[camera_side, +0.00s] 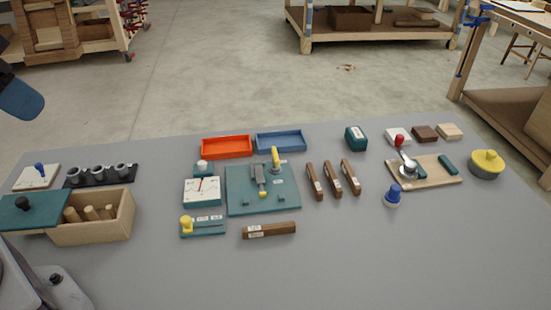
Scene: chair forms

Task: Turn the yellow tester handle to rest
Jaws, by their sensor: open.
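The teal tester plate (236,203) lies flat near the middle of the table. A yellow handle (275,156) stands roughly upright at its back right, beside a small white label. A grey metal piece (258,174) with a yellow tip lies along the plate's middle, left of the handle. A white-faced meter (202,191) with a red needle stands left of the plate. In front of it, a yellow knob (186,223) sits at the left end of a small teal base with labels too small to read. My gripper is not in view; nothing touches the handle.
Orange (227,147) and blue (281,141) trays sit behind the plate. Several brown blocks (333,179) stand to its right, and one labelled brown bar (269,230) lies in front. A wooden box (125,215) is at left. The table's front right is clear.

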